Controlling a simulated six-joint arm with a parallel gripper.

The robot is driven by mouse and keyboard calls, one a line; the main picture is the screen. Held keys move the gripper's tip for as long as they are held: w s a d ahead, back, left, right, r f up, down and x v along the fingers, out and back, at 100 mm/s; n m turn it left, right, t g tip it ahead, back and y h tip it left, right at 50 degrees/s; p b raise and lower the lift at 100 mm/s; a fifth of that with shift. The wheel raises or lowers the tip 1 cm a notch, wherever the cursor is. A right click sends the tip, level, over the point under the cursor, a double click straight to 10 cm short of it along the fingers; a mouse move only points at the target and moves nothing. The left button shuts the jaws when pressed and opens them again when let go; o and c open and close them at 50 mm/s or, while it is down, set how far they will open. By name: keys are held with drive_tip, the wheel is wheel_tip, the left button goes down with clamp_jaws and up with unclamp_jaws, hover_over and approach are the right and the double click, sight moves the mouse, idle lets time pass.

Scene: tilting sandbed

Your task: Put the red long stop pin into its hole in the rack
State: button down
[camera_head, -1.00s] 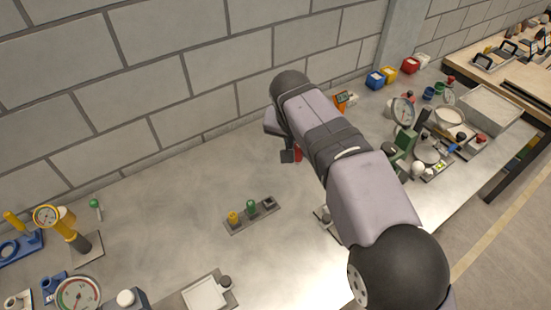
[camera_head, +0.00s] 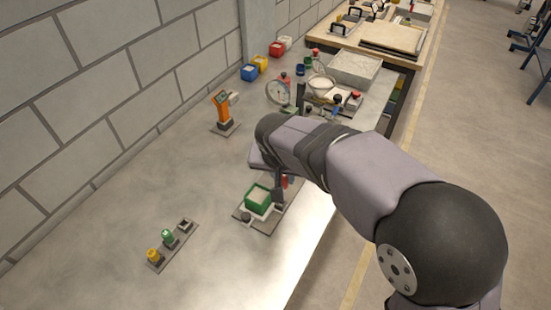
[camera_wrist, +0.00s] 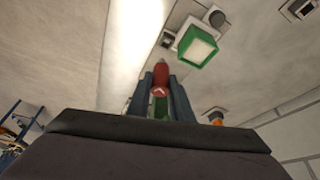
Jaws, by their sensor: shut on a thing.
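The red stop pin (camera_wrist: 160,75) is between the two dark fingers of my gripper (camera_wrist: 161,88) in the wrist view, its rounded end sticking out past them. In the head view the red pin (camera_head: 285,182) shows only as a small patch at my gripper (camera_head: 280,190), beside the green-rimmed tray. My gripper is shut on the pin. The rack (camera_head: 158,262) lies on the bench to the left, apart from the gripper. It holds a yellow pin (camera_head: 154,255) and a green pin (camera_head: 168,237); its far-end square socket (camera_head: 186,225) looks empty.
The green tray (camera_head: 249,206) stands on a grey plate right by the gripper; it also shows in the wrist view (camera_wrist: 187,58). An orange device (camera_head: 221,108) stands farther back. Gauges and boxes crowd the far bench. Bench between rack and tray is clear.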

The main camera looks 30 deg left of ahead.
drive_tip(key=shift+w+a+m, duration=0.2)
drive_tip(key=shift+a+m, duration=0.1)
drive_tip(key=shift+a, duration=0.2)
drive_tip(key=shift+f, duration=0.1)
drive_tip(key=shift+f+b, duration=2.55)
drive_tip(key=shift+f, duration=0.2)
drive_tip(key=shift+f+b, duration=1.7)
drive_tip(key=shift+b, duration=0.05)
idle(0.6)
drive_tip(key=c, duration=1.5)
unclamp_jaws()
drive_tip(key=shift+d+r, duration=0.1)
drive_tip(key=shift+s+r, duration=0.1)
drive_tip(key=shift+r, duration=0.05)
drive_tip(key=shift+b+v, duration=0.75)
drive_tip(key=shift+v, duration=2.8)
